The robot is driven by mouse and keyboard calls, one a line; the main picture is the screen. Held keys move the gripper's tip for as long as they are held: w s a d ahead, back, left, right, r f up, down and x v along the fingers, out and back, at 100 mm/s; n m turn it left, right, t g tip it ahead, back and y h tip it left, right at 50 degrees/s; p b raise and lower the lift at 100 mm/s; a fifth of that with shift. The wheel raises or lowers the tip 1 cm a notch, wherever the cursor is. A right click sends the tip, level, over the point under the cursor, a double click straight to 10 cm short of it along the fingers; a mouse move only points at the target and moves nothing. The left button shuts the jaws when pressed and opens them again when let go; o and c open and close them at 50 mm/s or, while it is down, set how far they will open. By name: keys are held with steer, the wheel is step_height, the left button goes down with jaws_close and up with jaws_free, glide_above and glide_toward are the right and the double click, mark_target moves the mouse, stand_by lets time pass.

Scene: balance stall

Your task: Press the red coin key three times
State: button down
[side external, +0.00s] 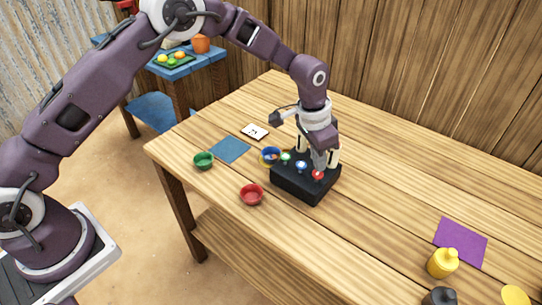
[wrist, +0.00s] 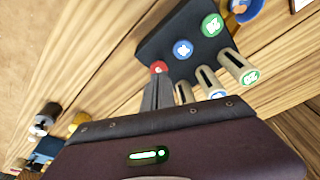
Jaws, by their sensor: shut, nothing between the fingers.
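The red coin key (side external: 318,175) sits at the right end of a row of round keys on a black box (side external: 297,186). In the wrist view the red key (wrist: 158,66) shows just beyond my fingertips. My gripper (side external: 319,166) is shut and empty, pointing down at the red key. The fingertips (wrist: 157,82) overlap the key's edge in the wrist view; I cannot tell whether they touch or press it. A blue key (side external: 301,166) and a green key (side external: 286,157) stand to its left. Beige upright tubes (wrist: 206,80) stand along the box's back side.
A blue bowl (side external: 270,157), a green bowl (side external: 203,160) and a red bowl (side external: 251,195) stand left of the box.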

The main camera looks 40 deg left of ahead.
steer(key=shift+f, duration=1.25)
steer(key=shift+r, duration=1.25)
steer(key=s+a+r+n+t, duration=0.1)
steer(key=s+a+r, duration=0.2)
steer(key=s+r, duration=0.3)
steer(key=s+a+r+n, duration=0.1)
steer(key=s+a+r, duration=0.25)
steer(key=r, duration=0.45)
steer(key=s+a+r+n+t, duration=0.1)
steer(key=s+a+r, duration=0.25)
steer(key=r, duration=0.45)
steer(key=s+a+n, duration=0.1)
steer(key=s+a, duration=0.1)
steer(key=s, duration=0.9)
steer(key=s+a+n+t+y, duration=0.1)
steer(key=s+a+n, duration=0.1)
steer(key=s, duration=0.9)
steer(key=shift+s+a+r+t, duration=0.3)
steer(key=shift+s+a, duration=0.05)
steer(key=shift+a, duration=0.5)
